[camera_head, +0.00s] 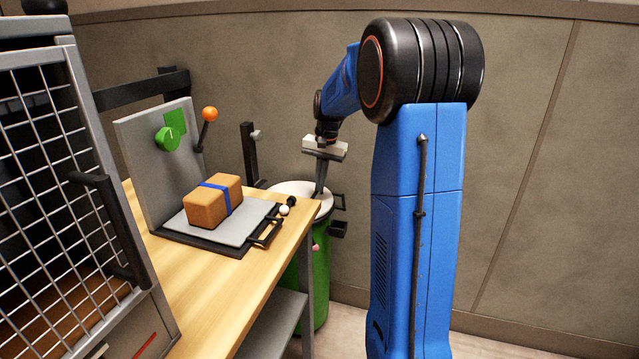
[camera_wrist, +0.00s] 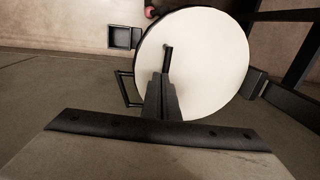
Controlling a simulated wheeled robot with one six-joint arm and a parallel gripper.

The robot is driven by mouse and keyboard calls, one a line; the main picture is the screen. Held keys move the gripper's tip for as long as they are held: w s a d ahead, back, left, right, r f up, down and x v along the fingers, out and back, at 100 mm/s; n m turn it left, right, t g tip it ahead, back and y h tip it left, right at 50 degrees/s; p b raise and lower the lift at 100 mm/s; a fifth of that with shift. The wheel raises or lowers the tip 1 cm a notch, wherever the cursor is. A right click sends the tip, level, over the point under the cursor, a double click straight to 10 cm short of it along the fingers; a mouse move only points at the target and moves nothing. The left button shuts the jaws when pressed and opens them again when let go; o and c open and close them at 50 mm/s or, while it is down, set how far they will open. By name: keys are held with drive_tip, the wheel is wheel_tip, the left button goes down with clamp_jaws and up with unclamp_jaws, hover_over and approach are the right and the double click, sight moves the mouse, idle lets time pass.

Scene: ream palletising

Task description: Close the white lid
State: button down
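The white lid (camera_head: 291,187) is a round disc at the top of the green bin (camera_head: 321,270), behind the table's far corner. In the head view it looks close to flat, but I cannot tell whether it sits fully on the rim. It fills the middle of the wrist view (camera_wrist: 210,60).
The wooden table (camera_head: 245,290) stands left of the bin. It bears a brown package with a blue strap (camera_head: 215,200) on a grey plate, and small knobs near the edge. A wire cage (camera_head: 50,170) is at the far left.

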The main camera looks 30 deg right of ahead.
wheel_tip(320, 180, up, 14)
drive_tip(key=s+d, duration=0.1)
drive_tip(key=s, duration=0.1)
drive_tip(key=shift+d+f, duration=0.2)
drive_tip(key=shift+d, duration=0.1)
